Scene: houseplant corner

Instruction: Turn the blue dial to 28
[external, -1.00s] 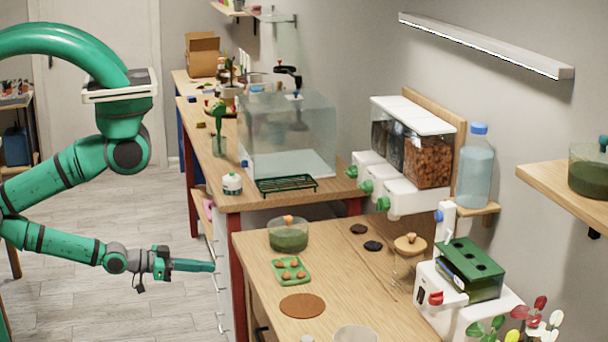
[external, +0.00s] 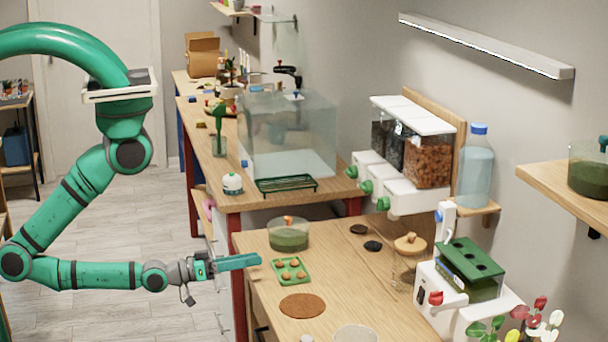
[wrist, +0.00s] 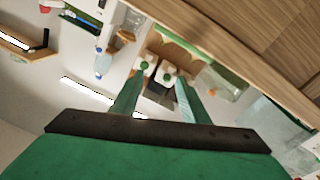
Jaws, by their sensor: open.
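A small blue knob (external: 439,216), which looks like the blue dial, is on a white upright part below the water bottle at the right of the external view. Any numbers on it are too small to read. My gripper (external: 256,261) is open and empty, above the left edge of the near wooden table, well to the left of the blue knob and apart from it. Both fingers of my gripper (wrist: 158,90) point at the dispenser area in the wrist view. I cannot pick out the blue knob for certain there.
A lidded glass bowl (external: 289,234) and a green tray (external: 291,271) are just right of my gripper. A glass jar (external: 409,258) and white machine with a red knob (external: 436,298) stand farther right. Dispensers with green knobs (external: 366,186) hang behind. The table's middle is partly clear.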

